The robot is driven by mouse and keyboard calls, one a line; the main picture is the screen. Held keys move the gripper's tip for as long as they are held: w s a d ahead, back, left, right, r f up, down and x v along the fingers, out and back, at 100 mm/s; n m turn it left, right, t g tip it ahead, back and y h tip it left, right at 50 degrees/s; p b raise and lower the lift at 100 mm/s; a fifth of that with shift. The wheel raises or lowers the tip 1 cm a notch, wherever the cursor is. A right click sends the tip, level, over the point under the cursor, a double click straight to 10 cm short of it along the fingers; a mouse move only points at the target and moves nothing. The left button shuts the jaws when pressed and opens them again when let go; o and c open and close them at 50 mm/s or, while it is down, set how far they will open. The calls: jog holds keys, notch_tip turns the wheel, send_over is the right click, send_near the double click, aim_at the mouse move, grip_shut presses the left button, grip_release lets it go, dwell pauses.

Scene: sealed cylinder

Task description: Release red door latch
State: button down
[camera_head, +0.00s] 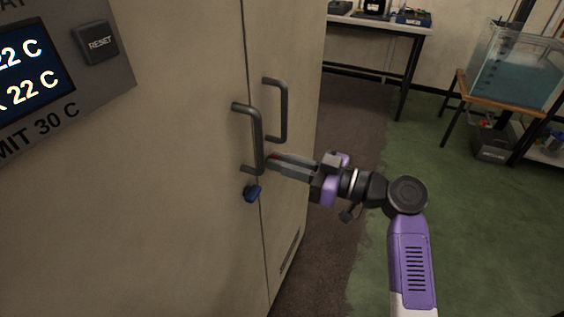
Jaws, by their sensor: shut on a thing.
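The cabinet has two tall doors (205,150) that meet at a vertical seam. A small bit of the red latch (275,156) shows at the tips of my gripper; the rest of it is hidden by the fingers. My gripper (271,166) reaches in from the right, just right of the seam and the left handle's lower end. Its fingers are shut on the red latch. I cannot tell which way the latch is turned. A blue latch (252,193) sits below the left handle, apart from my fingers.
Two dark bar handles, left (259,135) and right (284,110), stand out close to my fingers. A display panel with a RESET button (99,43) is at upper left. A bench (385,22) and a water tank (515,65) stand far back.

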jog(key=c, duration=1.5)
grip_release()
jog(key=shift+d, duration=0.1)
jog(key=shift+v, duration=3.85)
